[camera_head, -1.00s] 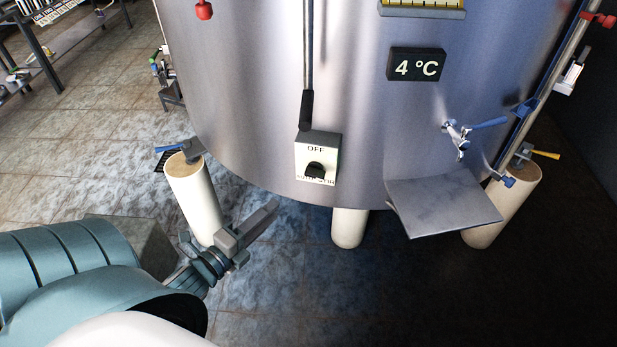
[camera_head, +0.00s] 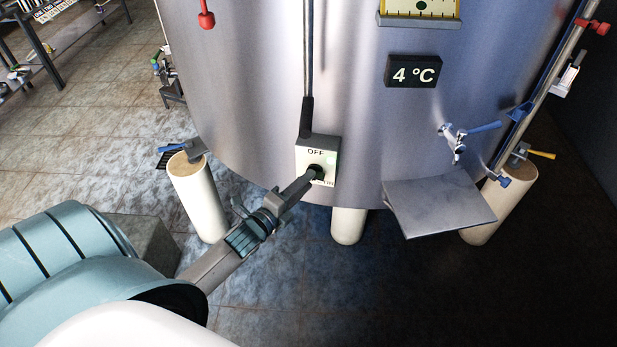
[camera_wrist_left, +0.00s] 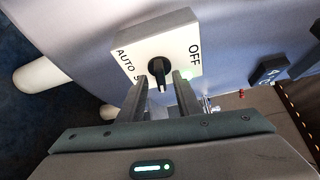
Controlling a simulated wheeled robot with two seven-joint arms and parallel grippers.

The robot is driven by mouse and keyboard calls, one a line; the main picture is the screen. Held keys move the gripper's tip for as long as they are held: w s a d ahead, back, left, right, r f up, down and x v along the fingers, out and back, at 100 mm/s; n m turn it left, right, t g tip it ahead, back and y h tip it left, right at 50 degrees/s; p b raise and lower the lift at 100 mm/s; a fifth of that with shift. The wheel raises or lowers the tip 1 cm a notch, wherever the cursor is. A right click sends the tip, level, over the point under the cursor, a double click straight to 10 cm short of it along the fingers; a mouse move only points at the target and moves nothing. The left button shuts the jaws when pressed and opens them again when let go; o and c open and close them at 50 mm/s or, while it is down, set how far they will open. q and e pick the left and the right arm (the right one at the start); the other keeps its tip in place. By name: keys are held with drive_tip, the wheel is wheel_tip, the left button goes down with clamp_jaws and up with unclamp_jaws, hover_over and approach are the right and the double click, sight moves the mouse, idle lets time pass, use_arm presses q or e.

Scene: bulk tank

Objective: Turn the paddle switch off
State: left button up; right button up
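The paddle switch is a pale box (camera_head: 319,148) on the front of the steel tank, with a black knob that shows in the left wrist view (camera_wrist_left: 158,68). OFF is printed at its top in the head view; AUTO is at the left in the wrist view, and another label there is partly hidden by a finger. The knob's narrow part points down in the wrist view, not at OFF. My left gripper (camera_head: 310,178) is at the switch's lower part. Its fingers (camera_wrist_left: 161,82) are apart, one on each side of the knob; contact is unclear. My right gripper is out of view.
The steel tank (camera_head: 250,90) fills the middle. A vertical rod with a black end (camera_head: 306,118) meets the box top. A tilted metal plate (camera_head: 440,205) and a blue-handled tap (camera_head: 470,130) are to the right. A pale leg (camera_head: 198,198) stands left of my gripper.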

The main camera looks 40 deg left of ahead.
use_arm(q)
drive_tip(key=shift+w+d, duration=0.1)
drive_tip(key=shift+w, duration=0.85)
drive_tip(key=shift+c, duration=0.7)
clamp_jaws()
